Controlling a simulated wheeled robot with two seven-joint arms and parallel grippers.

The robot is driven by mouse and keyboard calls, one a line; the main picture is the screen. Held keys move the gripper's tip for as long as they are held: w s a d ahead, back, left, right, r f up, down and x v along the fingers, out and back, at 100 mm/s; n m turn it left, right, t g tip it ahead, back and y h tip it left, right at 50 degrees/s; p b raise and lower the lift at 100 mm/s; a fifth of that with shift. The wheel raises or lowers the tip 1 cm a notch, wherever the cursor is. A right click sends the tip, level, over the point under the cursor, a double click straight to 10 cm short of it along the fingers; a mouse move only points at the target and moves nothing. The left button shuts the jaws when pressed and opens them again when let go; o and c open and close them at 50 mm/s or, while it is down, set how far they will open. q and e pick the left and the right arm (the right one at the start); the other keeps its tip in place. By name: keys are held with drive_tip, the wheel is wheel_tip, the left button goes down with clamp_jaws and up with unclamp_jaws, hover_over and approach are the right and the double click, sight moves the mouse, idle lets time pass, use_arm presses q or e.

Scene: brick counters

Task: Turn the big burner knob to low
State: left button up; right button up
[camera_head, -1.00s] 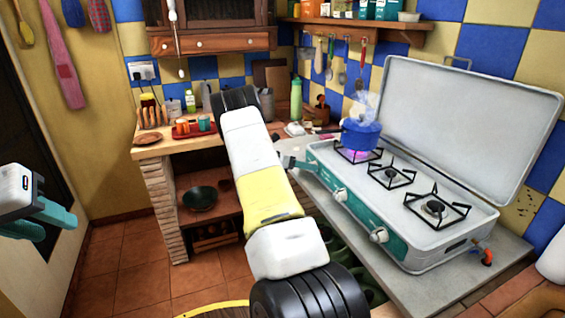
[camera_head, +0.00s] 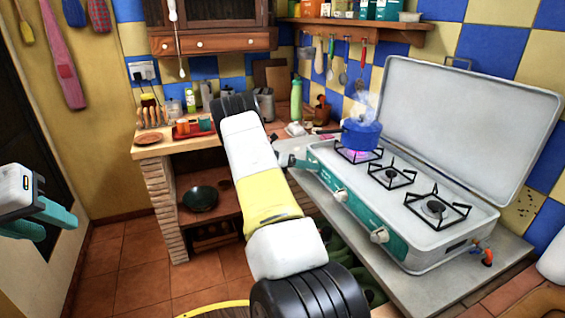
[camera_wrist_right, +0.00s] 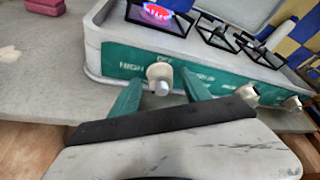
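The stove (camera_head: 420,215) is a white, green-fronted camping stove with its lid raised. Its far-left knob (camera_wrist_right: 160,75) shows in the right wrist view, near printed "OFF" and "HIGH" marks. Two other knobs show in the head view: a middle one (camera_head: 341,195) and a near one (camera_head: 379,235). My right gripper (camera_head: 290,160) is at the stove's far-left end. In the right wrist view, its open fingers (camera_wrist_right: 161,76) stand on either side of the far-left knob, with visible gaps. My left gripper (camera_head: 57,226) is open and empty at the far left, away from the stove.
A steaming blue pot (camera_head: 361,136) sits on the far burner, which glows pink beneath it. The other two burners are bare. My right arm crosses the middle of the head view. A counter (camera_head: 170,146) with jars and a red tray stands at the back left.

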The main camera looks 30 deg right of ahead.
drive_tip(key=v, duration=0.7)
drive_tip(key=shift+a, duration=0.35)
drive_tip(key=shift+w+r, duration=0.1)
drive_tip(key=shift+r, duration=0.1)
